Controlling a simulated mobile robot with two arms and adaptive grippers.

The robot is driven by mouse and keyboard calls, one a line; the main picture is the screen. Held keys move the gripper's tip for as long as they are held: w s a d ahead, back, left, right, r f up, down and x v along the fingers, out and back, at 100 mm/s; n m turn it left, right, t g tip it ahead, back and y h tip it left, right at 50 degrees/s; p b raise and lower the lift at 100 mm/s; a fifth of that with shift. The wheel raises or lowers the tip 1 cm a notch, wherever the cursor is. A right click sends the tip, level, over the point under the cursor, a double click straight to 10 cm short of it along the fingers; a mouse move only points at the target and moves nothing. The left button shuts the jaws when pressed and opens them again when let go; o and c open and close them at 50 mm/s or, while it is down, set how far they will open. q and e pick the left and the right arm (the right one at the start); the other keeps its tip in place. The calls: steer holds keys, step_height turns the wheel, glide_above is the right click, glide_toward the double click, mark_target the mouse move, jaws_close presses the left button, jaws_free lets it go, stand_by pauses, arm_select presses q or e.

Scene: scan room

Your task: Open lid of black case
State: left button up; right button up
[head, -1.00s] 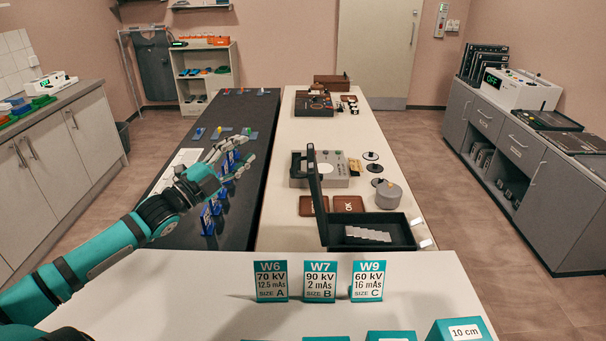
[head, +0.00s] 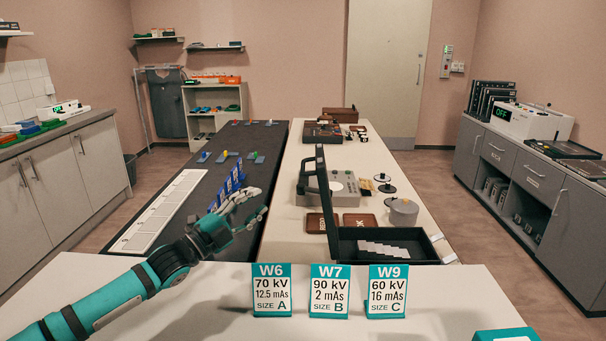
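The black case (head: 432,246) stands on the white table right of centre, with pale flat pieces lying inside it. Its lid (head: 327,204) stands up on the left side, close to upright and leaning slightly left, so the case is open. My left gripper (head: 258,204) is left of the lid, apart from it, over the right edge of the dark counter strip. Its fingers are spread and nothing shows between them. My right gripper is not in view.
Three stand-up cards (head: 330,290) line the near white surface. A grey device (head: 343,187), brown plates (head: 359,222) and a round grey pot (head: 403,212) are behind the case. Blue upright pieces (head: 228,186) stand beyond my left gripper.

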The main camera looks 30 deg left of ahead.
mark_target(303, 165)
arm_select(q)
steer(key=p+x, duration=0.2)
steer(key=x, duration=1.4)
steer(key=shift+w+p, duration=0.25)
steer(key=shift+p, duration=0.05)
steer(key=c, duration=0.7)
steer(key=shift+f, duration=0.1)
